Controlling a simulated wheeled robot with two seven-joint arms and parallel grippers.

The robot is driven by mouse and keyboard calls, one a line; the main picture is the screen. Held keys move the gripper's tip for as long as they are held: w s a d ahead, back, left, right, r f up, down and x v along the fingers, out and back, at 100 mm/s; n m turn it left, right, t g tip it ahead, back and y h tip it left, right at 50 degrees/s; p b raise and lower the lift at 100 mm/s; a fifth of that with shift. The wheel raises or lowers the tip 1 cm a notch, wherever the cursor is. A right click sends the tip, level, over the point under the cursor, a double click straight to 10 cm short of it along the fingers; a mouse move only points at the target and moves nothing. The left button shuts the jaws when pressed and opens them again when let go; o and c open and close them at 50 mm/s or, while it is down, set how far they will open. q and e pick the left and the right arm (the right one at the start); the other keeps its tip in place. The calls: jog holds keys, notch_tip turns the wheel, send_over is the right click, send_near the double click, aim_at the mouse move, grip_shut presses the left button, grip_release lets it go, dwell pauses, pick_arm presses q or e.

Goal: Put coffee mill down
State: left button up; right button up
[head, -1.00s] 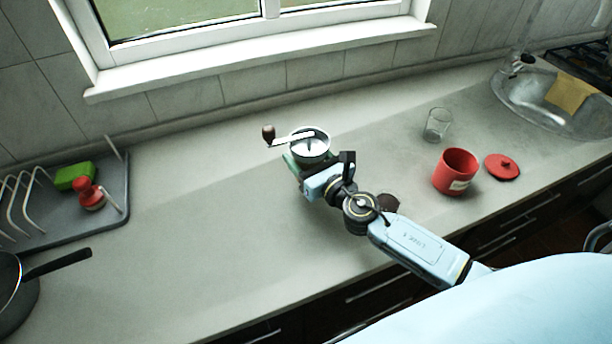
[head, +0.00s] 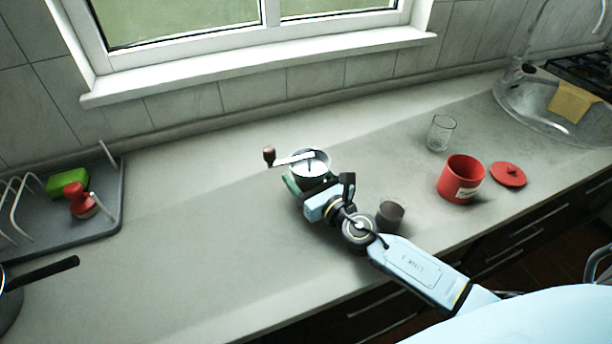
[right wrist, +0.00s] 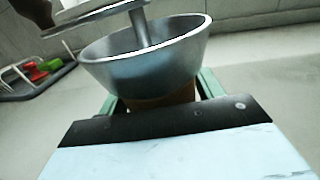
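The coffee mill (head: 309,166) has a metal bowl on top and a crank with a dark wooden knob pointing left. My right gripper (head: 306,188) is around the mill's body below the bowl. In the right wrist view the mill's bowl (right wrist: 147,58) fills the upper middle, with a strip of brown body below it between the green fingers (right wrist: 162,100). The fingertips and the mill's base are hidden, so I cannot tell whether the base touches the counter. The mill looks upright. My left gripper is not in view.
The grey counter (head: 215,240) is clear left of the mill. A dark cup (head: 391,212) stands close beside my right wrist. Further right are a glass (head: 441,134), a red canister (head: 460,180), its lid (head: 508,174) and the sink (head: 540,108). A dish rack (head: 105,215) stands left.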

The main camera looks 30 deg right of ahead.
jog(key=o, duration=0.3)
jog(key=shift+r+p, duration=0.25)
jog(key=shift+p, duration=0.05)
jog(key=s, duration=0.3)
jog(key=s+d+b, duration=0.1)
jog(key=s, duration=0.7)
jog(key=shift+d+f+b, duration=0.15)
jog(key=shift+d+b, duration=0.1)
jog(key=shift+b, duration=0.1)
jog(key=shift+s, duration=0.45)
jog(key=shift+d, duration=0.1)
